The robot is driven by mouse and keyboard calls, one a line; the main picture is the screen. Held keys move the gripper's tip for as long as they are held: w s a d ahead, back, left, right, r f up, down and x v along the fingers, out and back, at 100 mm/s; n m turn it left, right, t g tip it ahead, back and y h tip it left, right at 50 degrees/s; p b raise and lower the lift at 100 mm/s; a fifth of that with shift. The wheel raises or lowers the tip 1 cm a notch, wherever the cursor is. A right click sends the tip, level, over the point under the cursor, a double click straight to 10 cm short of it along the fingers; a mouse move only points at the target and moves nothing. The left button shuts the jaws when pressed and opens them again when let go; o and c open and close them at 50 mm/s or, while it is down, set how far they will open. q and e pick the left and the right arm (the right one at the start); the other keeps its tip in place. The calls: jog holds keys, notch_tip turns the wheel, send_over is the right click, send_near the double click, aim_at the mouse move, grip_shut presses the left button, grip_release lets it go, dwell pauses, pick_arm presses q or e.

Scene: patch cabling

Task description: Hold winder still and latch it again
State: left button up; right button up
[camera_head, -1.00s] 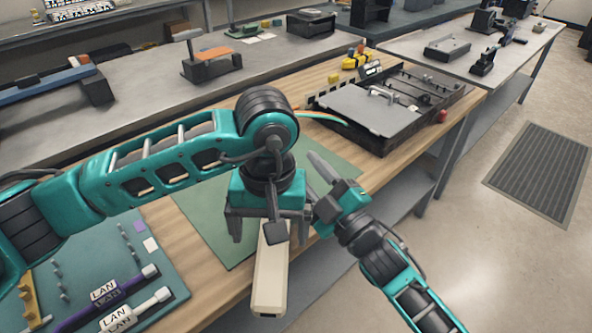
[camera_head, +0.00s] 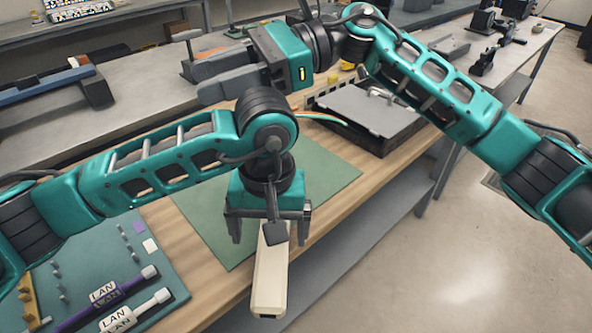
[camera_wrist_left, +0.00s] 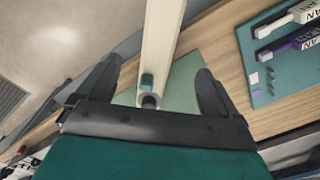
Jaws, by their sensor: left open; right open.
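In the left wrist view, the cream bar (camera_wrist_left: 160,40) lies between the spread fingers of my left gripper (camera_wrist_left: 155,85), with gaps on both sides. My right gripper (camera_head: 202,82) is open and empty, up over the back of the workbench, its fingers pointing left.
A dark case with a grey lid (camera_head: 352,108) stands at the right end of the wooden bench. A green mat (camera_head: 325,175) is mostly bare. A teal board with LAN cables (camera_head: 110,290) lies at the lower left. The bench's front edge runs near the cream bar.

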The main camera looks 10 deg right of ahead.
aim_at(271, 269)
pick_arm(q)
jog(key=f, duration=1.3)
jog(key=shift+a, duration=0.25)
pick_arm(e)
jog(key=d+f+n+h, duration=0.1)
jog(key=d+f+h, duration=0.2)
jog(key=f, duration=0.3)
jog(key=w+d+f+n+t+h, duration=0.1)
jog(key=d+f+n+h, duration=0.1)
jog(key=f+h, duration=0.3)
jog(key=w+d+f+n+h, duration=0.1)
jog(key=d+f+n+h, duration=0.1)
jog(key=d+f+h, duration=0.2)
notch_tip(271, 269, down, 4)
jog(key=shift+w+d+r+t, duration=0.1)
jog(key=shift+w+d+t, duration=0.05)
jog(key=shift+d+t, duration=0.2)
pick_arm(q)
jog(key=shift+c, duration=0.2)
jog(key=c, duration=1.1)
